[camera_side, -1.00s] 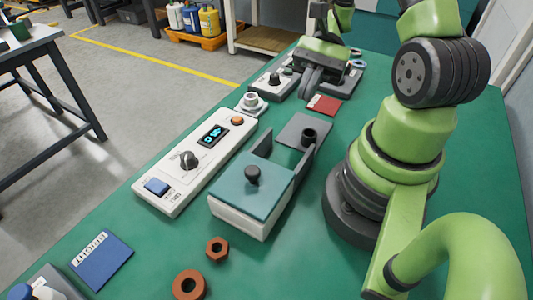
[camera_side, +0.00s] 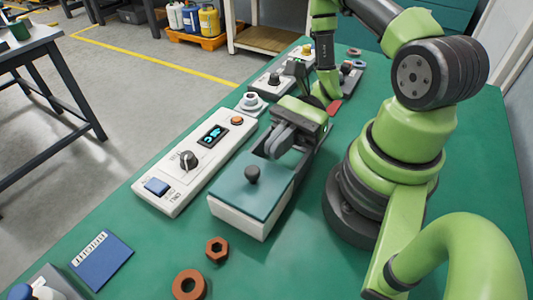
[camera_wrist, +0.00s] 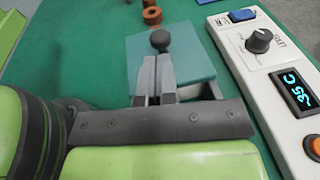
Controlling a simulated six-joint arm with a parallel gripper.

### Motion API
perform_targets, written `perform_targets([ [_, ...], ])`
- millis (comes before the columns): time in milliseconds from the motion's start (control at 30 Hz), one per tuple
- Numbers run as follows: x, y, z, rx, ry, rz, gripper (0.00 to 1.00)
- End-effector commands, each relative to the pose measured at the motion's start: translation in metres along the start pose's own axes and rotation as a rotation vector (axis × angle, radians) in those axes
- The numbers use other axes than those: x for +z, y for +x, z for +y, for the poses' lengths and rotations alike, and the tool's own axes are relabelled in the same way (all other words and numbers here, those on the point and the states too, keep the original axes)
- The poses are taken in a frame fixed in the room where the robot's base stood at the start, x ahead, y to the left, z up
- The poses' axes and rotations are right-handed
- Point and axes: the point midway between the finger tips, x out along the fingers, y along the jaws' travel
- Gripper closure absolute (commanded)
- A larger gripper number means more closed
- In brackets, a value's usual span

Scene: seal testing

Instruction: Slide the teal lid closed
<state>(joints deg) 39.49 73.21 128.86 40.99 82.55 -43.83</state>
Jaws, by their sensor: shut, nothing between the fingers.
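The teal lid (camera_side: 245,192) covers the near part of a white box (camera_side: 232,219) and carries a dark round knob (camera_side: 252,174). In the wrist view the lid (camera_wrist: 196,52) and its knob (camera_wrist: 160,40) lie just beyond my fingertips. My gripper (camera_side: 270,152) is shut and empty, over the far part of the box. Its fingers, seen in the wrist view (camera_wrist: 157,62), point towards the knob from the far side. A gap shows between fingers and knob in the side view; their height above the box is hard to judge. My gripper hides most of the box's far end.
A white control panel (camera_side: 168,188) with a dial, blue button and lit display stands close along the box's left side. Orange-brown rings (camera_side: 189,284) and a blue booklet (camera_side: 101,261) lie nearer the camera. Another device (camera_side: 270,84) stands behind.

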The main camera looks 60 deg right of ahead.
Motion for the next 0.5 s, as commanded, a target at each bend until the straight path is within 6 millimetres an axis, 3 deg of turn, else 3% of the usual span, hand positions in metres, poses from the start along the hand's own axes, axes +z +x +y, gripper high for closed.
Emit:
perform_targets([
  [200, 0.0, 0.025, 0.0, 0.003, 0.001, -0.001, 1.0],
  [500, 0.0, 0.03, 0.0, -0.001, 0.0, 0.001, 1.0],
])
